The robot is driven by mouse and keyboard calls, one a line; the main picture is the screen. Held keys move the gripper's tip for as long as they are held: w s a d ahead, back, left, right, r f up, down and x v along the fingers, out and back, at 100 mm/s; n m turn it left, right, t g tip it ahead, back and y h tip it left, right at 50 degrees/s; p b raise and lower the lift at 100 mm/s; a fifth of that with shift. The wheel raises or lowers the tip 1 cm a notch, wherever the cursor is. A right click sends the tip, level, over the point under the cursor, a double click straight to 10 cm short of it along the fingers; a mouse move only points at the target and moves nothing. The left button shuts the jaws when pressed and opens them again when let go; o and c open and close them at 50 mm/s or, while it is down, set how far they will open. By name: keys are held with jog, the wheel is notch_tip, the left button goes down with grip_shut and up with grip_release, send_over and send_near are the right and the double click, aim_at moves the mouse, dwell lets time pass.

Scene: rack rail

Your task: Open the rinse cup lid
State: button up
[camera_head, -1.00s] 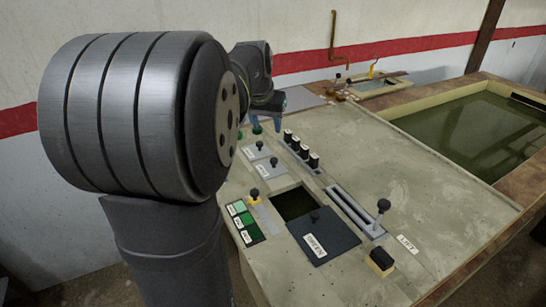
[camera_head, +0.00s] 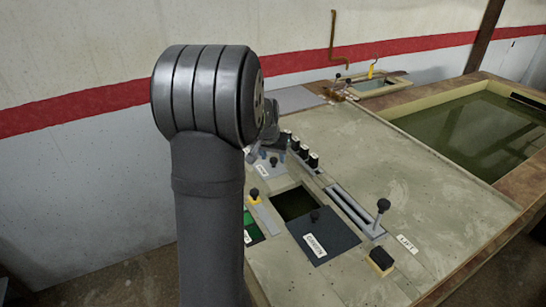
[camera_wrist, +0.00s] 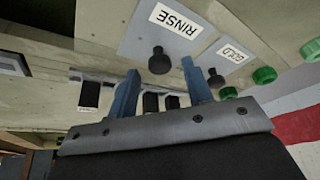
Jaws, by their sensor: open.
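The rinse cup lid (camera_wrist: 190,45) is a grey plate with a white RINSE label, upside down in the wrist view. Its black knob (camera_wrist: 160,62) shows between my two blue fingertips. My gripper (camera_wrist: 160,66) is open, with a finger on each side of the knob in the picture; I see no contact and cannot tell the depth gap. In the head view my gripper (camera_head: 272,156) is over the grey lids, and the nearer lid (camera_head: 270,175) with its label shows partly. The lid looks flat on the panel.
A second grey lid labelled GILD (camera_wrist: 232,52) with a black knob (camera_wrist: 215,78) lies close beside. Green knobs (camera_wrist: 264,75) are beyond it. Black switches (camera_head: 305,152) stand near my gripper.

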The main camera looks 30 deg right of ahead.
jog(key=shift+w+d+f, duration=0.1)
jog(key=shift+d+f, duration=0.05)
jog(key=shift+f, duration=0.25)
grip_shut()
jog(key=a, duration=0.7)
jog(key=shift+a, duration=0.35)
grip_release()
